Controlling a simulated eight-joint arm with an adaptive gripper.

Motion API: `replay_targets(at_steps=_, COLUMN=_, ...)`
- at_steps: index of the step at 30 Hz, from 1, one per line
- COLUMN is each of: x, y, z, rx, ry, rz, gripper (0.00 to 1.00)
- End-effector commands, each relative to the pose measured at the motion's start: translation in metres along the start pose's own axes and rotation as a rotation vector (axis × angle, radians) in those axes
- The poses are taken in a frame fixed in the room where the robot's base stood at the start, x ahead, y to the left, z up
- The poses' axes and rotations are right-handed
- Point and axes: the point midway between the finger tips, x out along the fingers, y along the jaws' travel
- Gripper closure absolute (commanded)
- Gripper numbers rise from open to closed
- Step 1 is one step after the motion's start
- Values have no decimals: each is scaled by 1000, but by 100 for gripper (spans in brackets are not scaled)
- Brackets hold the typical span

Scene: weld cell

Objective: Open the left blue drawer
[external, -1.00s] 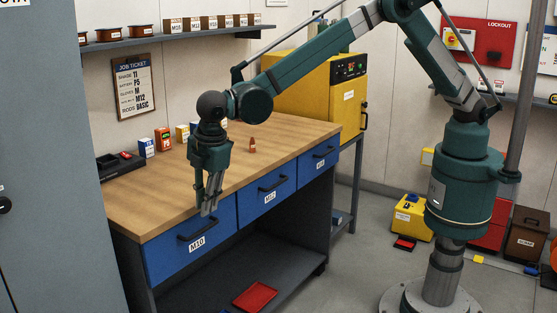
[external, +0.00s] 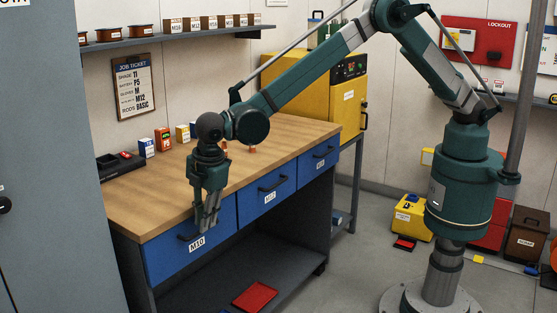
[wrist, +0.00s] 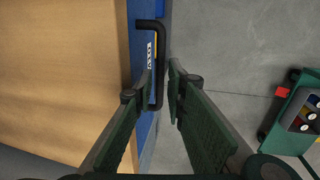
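The left blue drawer (external: 166,258), labelled M10, is closed under the wooden workbench top. Its black bar handle (wrist: 159,45) shows in the wrist view on the drawer's blue front. My gripper (external: 208,231) points down in front of this drawer, at the right part of the handle. In the wrist view the two fingertips of my gripper (wrist: 161,70) are apart, one on each side of the handle bar. The bar lies between them, with narrow gaps visible. In the external view the fingers hide the right end of the handle.
The middle blue drawer (external: 266,198) and the right drawer (external: 318,163) are closed. Small boxes and a black tray (external: 118,167) stand on the wooden benchtop (external: 165,199). A red tray (external: 255,297) lies on the lower shelf.

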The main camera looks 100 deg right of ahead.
Motion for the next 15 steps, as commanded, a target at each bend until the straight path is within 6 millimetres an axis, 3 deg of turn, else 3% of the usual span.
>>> replay_targets(at_steps=6, x=16, y=0, z=0, rx=0, ry=0, rz=0, gripper=86)
replay_targets(at_steps=15, x=19, y=0, z=0, rx=0, ry=0, rz=0, gripper=86)
